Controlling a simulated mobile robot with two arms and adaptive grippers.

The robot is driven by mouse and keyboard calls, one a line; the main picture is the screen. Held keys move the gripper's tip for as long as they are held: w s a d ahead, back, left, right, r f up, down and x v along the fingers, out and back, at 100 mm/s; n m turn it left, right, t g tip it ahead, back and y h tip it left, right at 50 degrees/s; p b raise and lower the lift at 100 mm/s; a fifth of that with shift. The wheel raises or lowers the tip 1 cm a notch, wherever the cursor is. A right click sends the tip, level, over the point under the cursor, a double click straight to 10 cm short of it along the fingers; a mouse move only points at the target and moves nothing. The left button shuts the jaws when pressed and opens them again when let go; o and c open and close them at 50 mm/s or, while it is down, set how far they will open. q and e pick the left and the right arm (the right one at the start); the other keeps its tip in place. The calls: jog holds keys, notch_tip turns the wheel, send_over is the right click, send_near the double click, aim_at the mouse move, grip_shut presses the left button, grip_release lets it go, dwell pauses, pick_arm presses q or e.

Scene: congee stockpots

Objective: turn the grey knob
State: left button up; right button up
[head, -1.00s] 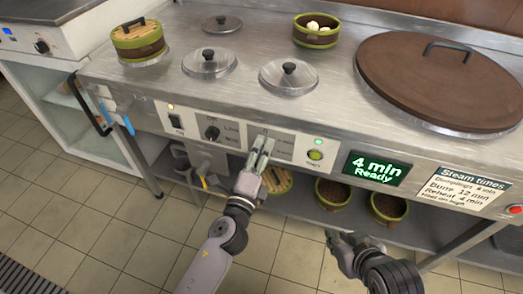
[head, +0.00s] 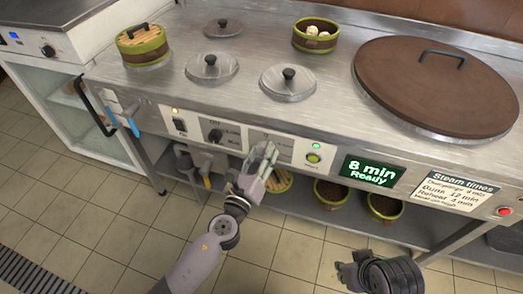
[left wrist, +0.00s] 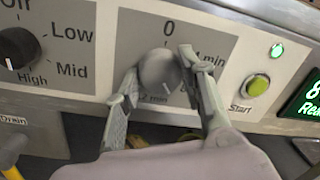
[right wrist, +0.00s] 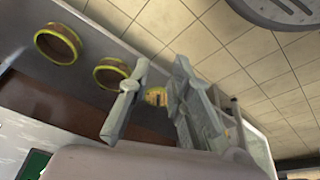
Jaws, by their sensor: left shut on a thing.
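The grey knob (left wrist: 160,69) sits on a pale dial plate on the steamer's front panel, with "0" above it, "4 min" at its right and "12 min" below. Its white mark points to the lower right. My left gripper (head: 263,154) is shut on the knob, one finger on each side, as the left wrist view (left wrist: 157,64) shows. In the head view the fingers hide the knob. The display (head: 370,171) reads "8 min Ready". My right gripper (right wrist: 160,64) is open and empty, low in front of the shelf; its arm shows at the bottom of the head view (head: 350,272).
A black knob (left wrist: 17,47) marked Off, Low, Mid, High is left of the grey one. A green Start button (left wrist: 256,85) is to its right. A times sign (head: 457,190) and a red button (head: 505,211) are farther right. Lids and steamer baskets (head: 315,35) stand on top.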

pick_arm(q)
jog(key=m+p, duration=0.2)
jog(key=m, duration=0.1)
jog(key=shift+r+m, duration=0.1)
jog(key=shift+m, duration=0.3)
jog(key=m+p, duration=0.2)
jog(key=m, duration=0.1)
jog(key=shift+m+g, duration=0.3)
jog(key=shift+p, duration=0.35)
pick_arm(e)
notch_tip(320, 180, down, 18)
jog(key=s+g, duration=0.1)
jog(key=shift+a, duration=0.1)
pick_arm(q)
jog(key=o, duration=1.1)
jog(key=shift+o, duration=0.2)
